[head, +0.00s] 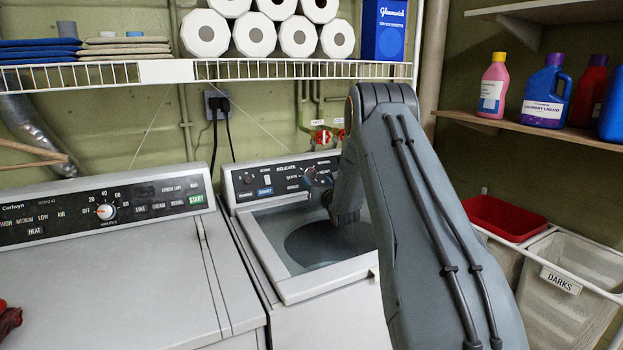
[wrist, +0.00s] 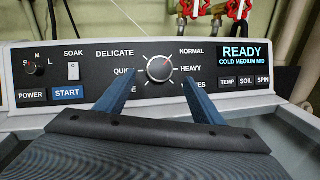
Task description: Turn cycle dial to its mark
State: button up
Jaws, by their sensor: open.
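The cycle dial (wrist: 160,69) is a round silver knob on the washer's dark control panel (wrist: 95,58). It has a small reddish mark on its right side; its exact aim is too small to read. Around it are DELICATE and QUICK on the left, NORMAL and HEAVY on the right, and lower labels partly hidden by the fingers. The dial also shows in the head view (head: 310,173). My gripper (wrist: 158,79) is open and empty. Its blue fingers stand apart, one to each side of the dial's lower part; contact cannot be told.
The display (wrist: 242,54) reads READY, COLD MEDIUM MID. A START button (wrist: 67,93), a SOAK switch (wrist: 73,71) and a small knob (wrist: 36,68) sit left of the dial. A dryer (head: 120,270) stands left, a wire shelf (head: 270,69) hangs above, and hampers (head: 565,285) stand right.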

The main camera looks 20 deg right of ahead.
aim_at(311, 175)
jog(key=shift+w+d+p, duration=0.2)
jog(key=shift+w+p, duration=0.1)
jog(key=shift+w, duration=1.1)
jog(key=shift+w+d+p, duration=0.15)
jog(key=shift+w+p, duration=0.15)
jog(key=shift+w, duration=1.1)
jog(key=c, duration=1)
jog(key=shift+c, duration=0.2)
